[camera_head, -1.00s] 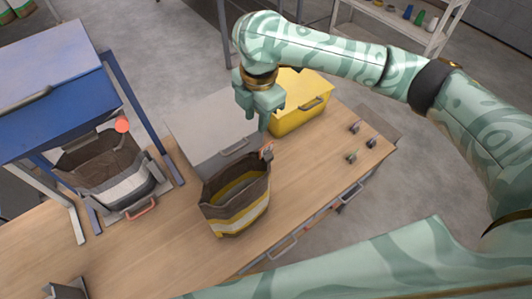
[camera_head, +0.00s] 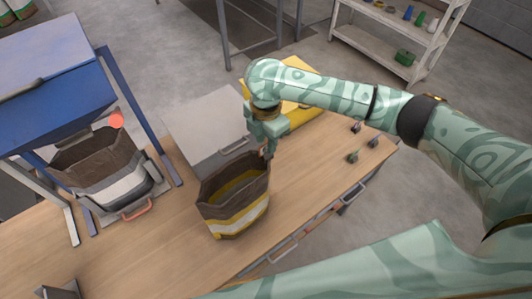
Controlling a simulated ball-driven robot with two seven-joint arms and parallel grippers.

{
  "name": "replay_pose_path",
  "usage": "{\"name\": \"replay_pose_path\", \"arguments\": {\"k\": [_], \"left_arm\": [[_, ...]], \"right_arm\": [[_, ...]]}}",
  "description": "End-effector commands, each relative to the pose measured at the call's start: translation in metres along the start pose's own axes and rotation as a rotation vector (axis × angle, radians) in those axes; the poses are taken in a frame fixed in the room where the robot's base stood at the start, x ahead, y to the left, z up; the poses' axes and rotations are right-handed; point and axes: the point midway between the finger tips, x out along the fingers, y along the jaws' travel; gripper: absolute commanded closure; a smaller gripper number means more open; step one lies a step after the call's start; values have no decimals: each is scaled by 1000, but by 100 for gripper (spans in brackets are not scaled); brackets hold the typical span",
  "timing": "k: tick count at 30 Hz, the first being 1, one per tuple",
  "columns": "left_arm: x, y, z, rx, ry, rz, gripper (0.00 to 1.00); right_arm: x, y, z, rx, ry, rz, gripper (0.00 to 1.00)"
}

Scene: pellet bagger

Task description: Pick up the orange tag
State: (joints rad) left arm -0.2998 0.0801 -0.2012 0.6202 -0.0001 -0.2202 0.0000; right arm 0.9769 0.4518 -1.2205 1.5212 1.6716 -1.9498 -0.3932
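My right gripper (camera_head: 267,151) points down just behind the rim of a brown, yellow and white striped bag (camera_head: 236,213) on the wooden table. Its fingers are small and seen from above, so I cannot tell whether they are apart or closed. A small orange piece, which may be the orange tag, showed at this spot earlier; the fingers now largely cover it. I cannot tell whether they hold it. My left gripper is not in view.
A grey box (camera_head: 205,118) and a yellow box (camera_head: 303,117) stand behind the gripper. Several small dark and green items (camera_head: 352,156) lie at right. A blue hopper (camera_head: 50,85) stands over another bag (camera_head: 100,165) at left.

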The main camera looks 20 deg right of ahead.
Motion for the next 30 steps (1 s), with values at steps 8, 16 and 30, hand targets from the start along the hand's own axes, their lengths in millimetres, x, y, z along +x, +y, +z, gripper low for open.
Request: {"name": "replay_pose_path", "arguments": {"k": [8, 16, 30], "left_arm": [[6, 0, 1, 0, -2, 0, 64], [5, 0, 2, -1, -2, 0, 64], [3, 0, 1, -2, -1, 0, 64]], "right_arm": [[23, 0, 1, 0, -1, 3, 69], [22, 0, 0, 0, -1, 3, 100], [13, 1, 1, -1, -3, 5, 100]]}}
